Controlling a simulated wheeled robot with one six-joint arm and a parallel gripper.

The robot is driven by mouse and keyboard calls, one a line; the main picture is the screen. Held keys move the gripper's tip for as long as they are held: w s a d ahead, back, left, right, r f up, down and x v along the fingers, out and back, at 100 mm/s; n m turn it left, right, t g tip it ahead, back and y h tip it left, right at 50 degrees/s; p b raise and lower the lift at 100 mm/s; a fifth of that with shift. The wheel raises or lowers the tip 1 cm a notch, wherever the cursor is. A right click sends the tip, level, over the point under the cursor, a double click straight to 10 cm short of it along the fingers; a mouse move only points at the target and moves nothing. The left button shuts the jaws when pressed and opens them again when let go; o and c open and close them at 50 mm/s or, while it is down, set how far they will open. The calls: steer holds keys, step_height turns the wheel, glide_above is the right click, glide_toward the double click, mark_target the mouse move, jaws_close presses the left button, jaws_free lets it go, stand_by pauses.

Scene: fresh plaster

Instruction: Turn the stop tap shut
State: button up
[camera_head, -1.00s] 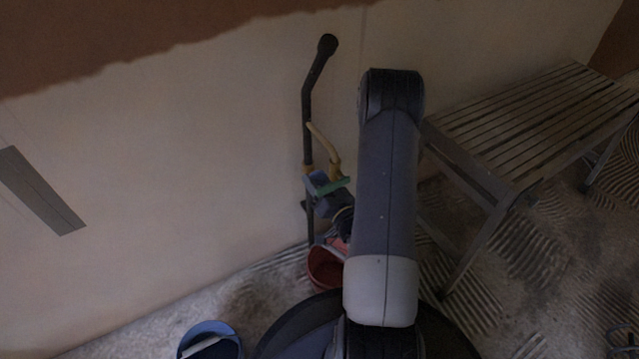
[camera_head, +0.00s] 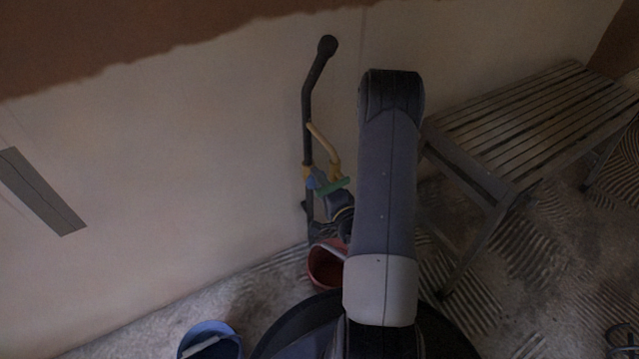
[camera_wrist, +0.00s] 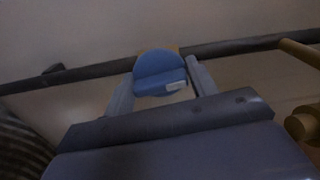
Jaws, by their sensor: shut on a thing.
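The stop tap's round blue handle (camera_wrist: 160,72) sits on a dark pipe (camera_wrist: 90,72) in the wrist view, with a small pale mark on its face. My gripper (camera_wrist: 162,82) has one finger on each side of the handle and is shut on it. In the head view the blue handle (camera_head: 314,181) shows small on the upright pipe (camera_head: 307,125) against the wall. My gripper's fingers are hard to make out there, and my arm hides part of the area to the right.
A tan side pipe (camera_head: 324,144) and a green piece (camera_head: 332,186) are close beside the tap. A red bucket (camera_head: 323,270) stands below, and a blue bucket (camera_head: 209,335) stands at front left. A slatted bench (camera_head: 520,130) is at right.

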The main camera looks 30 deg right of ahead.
steer(key=shift+m, duration=0.6)
steer(key=shift+f, duration=0.1)
steer(key=o, duration=0.9)
steer(key=shift+s, duration=0.15)
steer(key=s, duration=1)
steer(key=shift+s+d, duration=0.15)
steer(key=shift+s, duration=0.15)
steer(key=w, duration=1.1)
steer(key=shift+a, duration=0.2)
